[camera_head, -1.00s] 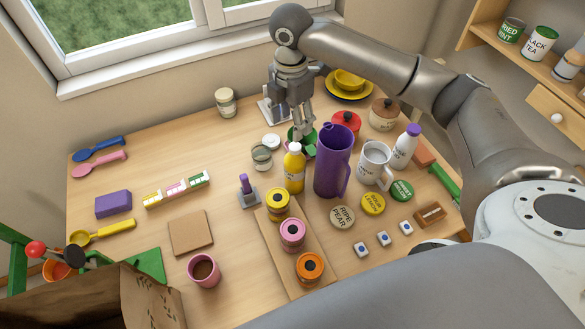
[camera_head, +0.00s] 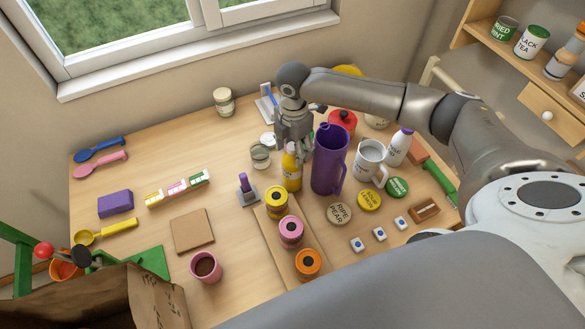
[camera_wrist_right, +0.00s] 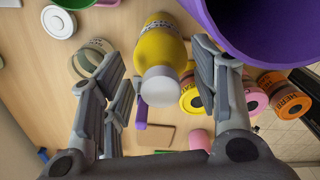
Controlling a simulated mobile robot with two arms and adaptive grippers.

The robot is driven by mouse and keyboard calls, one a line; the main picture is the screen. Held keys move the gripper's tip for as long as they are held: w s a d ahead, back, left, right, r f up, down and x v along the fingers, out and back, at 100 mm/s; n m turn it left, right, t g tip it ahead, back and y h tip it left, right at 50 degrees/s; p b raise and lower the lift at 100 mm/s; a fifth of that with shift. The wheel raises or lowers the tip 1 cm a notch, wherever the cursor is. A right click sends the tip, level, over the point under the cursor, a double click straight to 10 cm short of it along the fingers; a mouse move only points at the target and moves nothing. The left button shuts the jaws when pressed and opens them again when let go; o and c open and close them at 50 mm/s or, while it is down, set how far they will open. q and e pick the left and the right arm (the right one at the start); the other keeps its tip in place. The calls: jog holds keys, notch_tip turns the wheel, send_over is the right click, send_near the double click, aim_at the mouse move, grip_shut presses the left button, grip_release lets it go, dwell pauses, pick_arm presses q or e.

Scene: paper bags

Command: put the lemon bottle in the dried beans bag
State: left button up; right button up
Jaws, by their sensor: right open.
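The lemon bottle (camera_head: 292,174) is yellow with a white cap and stands upright on the table, left of the purple pitcher (camera_head: 328,172). My right gripper (camera_head: 296,152) is open, pointing down at the bottle's top and hiding its cap in the head view. In the right wrist view, the bottle (camera_wrist_right: 161,50) lies between the spread fingers (camera_wrist_right: 164,88) with its white cap towards me; contact cannot be made out. A brown paper bag (camera_head: 88,306) is cut off at the lower left; its label cannot be read. My left gripper is not in view.
The purple pitcher stands close to the bottle's right. A glass jar (camera_head: 260,156) and a purple-handled stamp (camera_head: 246,190) are to its left. A board with several cans (camera_head: 283,262) lies in front. A pink mug (camera_head: 205,267) stands nearer the bag.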

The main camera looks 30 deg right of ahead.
jog(key=shift+c, duration=0.4)
grip_shut()
jog(key=shift+r, duration=0.15)
